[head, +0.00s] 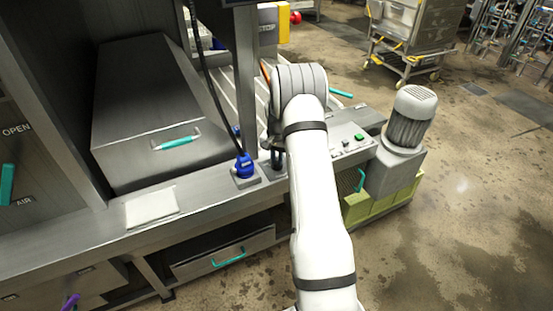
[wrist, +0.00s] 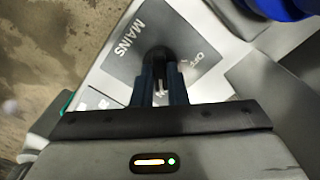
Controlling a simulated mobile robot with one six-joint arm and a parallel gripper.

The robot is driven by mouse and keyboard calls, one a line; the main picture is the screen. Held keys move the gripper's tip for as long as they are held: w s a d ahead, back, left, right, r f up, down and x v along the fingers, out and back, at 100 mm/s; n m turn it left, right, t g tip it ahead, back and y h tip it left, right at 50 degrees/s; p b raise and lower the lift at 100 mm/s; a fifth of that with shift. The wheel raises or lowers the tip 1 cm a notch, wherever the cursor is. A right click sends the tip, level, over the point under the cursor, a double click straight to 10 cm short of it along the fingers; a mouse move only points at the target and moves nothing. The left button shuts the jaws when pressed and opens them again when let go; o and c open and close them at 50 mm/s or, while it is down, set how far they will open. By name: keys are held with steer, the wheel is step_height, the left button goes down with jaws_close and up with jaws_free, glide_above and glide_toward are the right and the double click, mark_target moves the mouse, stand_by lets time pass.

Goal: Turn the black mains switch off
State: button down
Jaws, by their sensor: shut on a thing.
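The black mains switch (wrist: 157,53) shows in the wrist view as a dark rounded knob on a grey plate (wrist: 124,68) printed "MAINS". The word "OFF" is printed to the right of the knob. Another mark, partly hidden, shows between the fingers. My gripper (wrist: 160,72) is shut on the mains switch, with one dark finger on each side of it. The fingers cover much of the knob, so I cannot tell which way it points. In the head view my white arm reaches over the bench and hides most of the switch.
A blue connector (head: 244,167) with a black cable stands just left of the switch. A steel post (head: 245,85) rises behind.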

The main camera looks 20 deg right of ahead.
steer(key=shift+n+b, duration=0.4)
steer(key=n+b, duration=0.2)
steer(key=n, duration=0.1)
steer(key=shift+f, duration=0.15)
steer(key=n+b, duration=0.2)
steer(key=n, duration=0.2)
steer(key=shift+b, duration=0.3)
steer(key=n+b, duration=0.1)
steer(key=n, duration=0.4)
steer(key=shift+n+b, duration=0.4)
steer(key=n+b, duration=0.1)
steer(key=n, duration=0.3)
steer(key=shift+r, duration=0.2)
steer(key=shift+n, duration=0.3)
steer(key=c, duration=1.4)
jaws_free()
steer(key=shift+c, duration=0.2)
steer(key=shift+r, duration=0.1)
